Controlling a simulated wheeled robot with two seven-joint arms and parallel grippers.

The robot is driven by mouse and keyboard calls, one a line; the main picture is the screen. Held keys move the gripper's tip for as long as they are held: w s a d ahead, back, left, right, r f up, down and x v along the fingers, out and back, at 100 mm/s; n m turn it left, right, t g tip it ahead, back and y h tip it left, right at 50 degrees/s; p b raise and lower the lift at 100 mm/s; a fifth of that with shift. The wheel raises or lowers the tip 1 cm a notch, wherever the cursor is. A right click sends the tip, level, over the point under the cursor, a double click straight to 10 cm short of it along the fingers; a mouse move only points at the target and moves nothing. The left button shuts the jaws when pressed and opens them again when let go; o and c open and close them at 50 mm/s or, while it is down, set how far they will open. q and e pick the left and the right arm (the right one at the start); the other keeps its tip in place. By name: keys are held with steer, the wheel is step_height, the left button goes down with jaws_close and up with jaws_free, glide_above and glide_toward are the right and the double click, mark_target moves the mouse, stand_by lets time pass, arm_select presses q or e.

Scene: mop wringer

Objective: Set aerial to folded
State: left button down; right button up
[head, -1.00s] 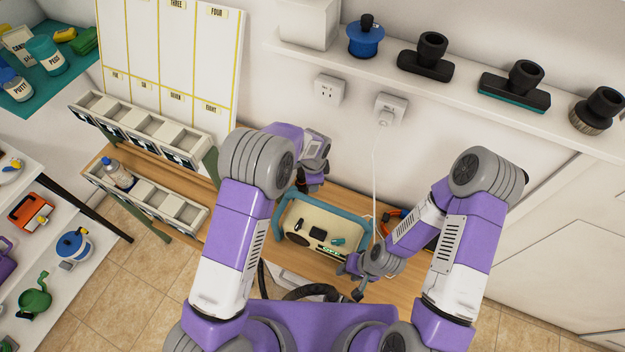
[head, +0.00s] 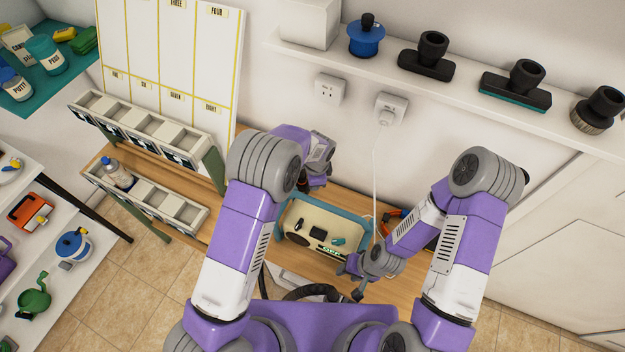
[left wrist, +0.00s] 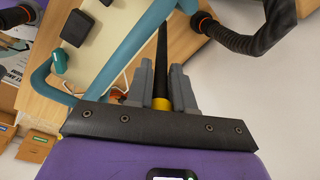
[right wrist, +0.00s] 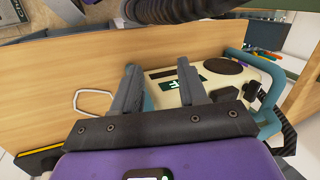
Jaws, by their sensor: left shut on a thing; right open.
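The radio (head: 308,217) is a cream box with a teal frame handle, lying on the wooden bench; its face shows a dark round speaker and a small green-lit display. The aerial (left wrist: 162,45) is a thin black rod with a yellow part, seen in the left wrist view. My left gripper (left wrist: 161,88) is shut on it near the yellow part. In the head view my left arm hides most of that grip. My right gripper (head: 354,277) is open and empty at the radio's front right. In the right wrist view the radio (right wrist: 225,92) lies just beyond its open fingers (right wrist: 157,78).
The wooden bench (head: 395,288) has bare room right of the radio. A white cord (head: 376,170) runs from the wall socket (head: 390,108) down behind it. A dark ribbed hose (head: 310,292) lies near the front edge. A bin rack (head: 145,130) stands left.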

arm_select(q)
steer(key=s+d+f+t+y+b, duration=0.2)
steer(key=d+f+y+b, duration=0.1)
steer(key=d+y+b, duration=0.1)
steer(key=shift+d+y+b, duration=0.35)
steer(key=shift+d+y, duration=0.15)
steer(key=shift+d, duration=0.1)
steer(key=c, duration=1.1)
jaws_free()
steer(key=shift+s, duration=0.1)
